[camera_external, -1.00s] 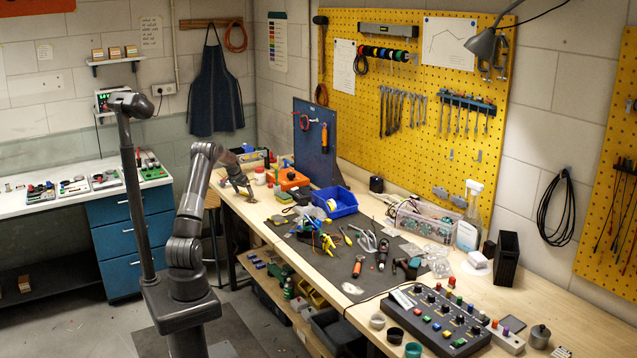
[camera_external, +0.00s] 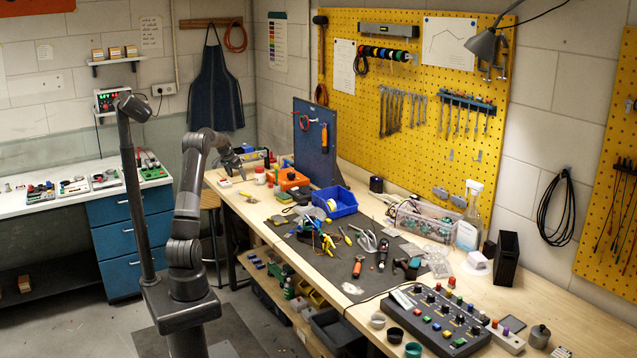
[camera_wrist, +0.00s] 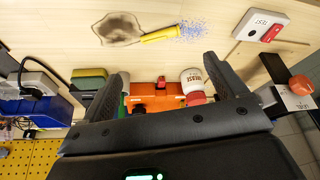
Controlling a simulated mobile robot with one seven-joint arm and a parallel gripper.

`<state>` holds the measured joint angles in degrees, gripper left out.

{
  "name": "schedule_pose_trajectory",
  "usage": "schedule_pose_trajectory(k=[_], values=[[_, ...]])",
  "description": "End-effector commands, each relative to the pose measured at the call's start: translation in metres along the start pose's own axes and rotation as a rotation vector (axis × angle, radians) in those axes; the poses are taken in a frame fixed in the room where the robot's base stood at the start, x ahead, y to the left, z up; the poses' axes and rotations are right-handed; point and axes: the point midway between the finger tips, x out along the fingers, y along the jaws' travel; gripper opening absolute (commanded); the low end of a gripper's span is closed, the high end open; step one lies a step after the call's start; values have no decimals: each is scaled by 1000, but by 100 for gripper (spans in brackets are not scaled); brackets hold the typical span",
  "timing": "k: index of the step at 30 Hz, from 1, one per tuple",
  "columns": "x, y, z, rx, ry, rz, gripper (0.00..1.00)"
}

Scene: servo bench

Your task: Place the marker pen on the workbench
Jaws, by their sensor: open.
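A yellow pen-shaped thing, which looks like the marker pen (camera_wrist: 165,33), lies on the bare wooden workbench (camera_wrist: 70,50) in the wrist view. Its left end touches or overlaps a brown stain, and its right end meets a patch of blue specks. In the external view it is a small yellow spot (camera_external: 249,197) near the workbench's far left edge. My gripper (camera_external: 241,175) is open and raised above that end of the bench. In the wrist view, my two fingers (camera_wrist: 165,70) are spread apart with nothing held between them, and the pen lies apart from them.
A white and red box (camera_wrist: 262,26) lies near the bench edge. A blue bin (camera_external: 336,202) and a dark upright panel (camera_external: 312,150) stand further right.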

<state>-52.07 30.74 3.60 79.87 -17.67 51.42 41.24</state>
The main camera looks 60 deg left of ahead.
Motion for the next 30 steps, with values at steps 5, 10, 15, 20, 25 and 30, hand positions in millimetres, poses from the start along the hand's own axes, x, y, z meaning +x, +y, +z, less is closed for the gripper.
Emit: schedule_pose_trajectory(k=[5,10,15,20,25,30], values=[[-7,12,-2,7,2,2,90],[-42,79,-7,42,11,18,90],[-89,173,8,91,18,41,90],[-130,251,40,137,25,62,90],[-168,319,90,184,37,85,90],[-196,371,152,233,49,107,90]])
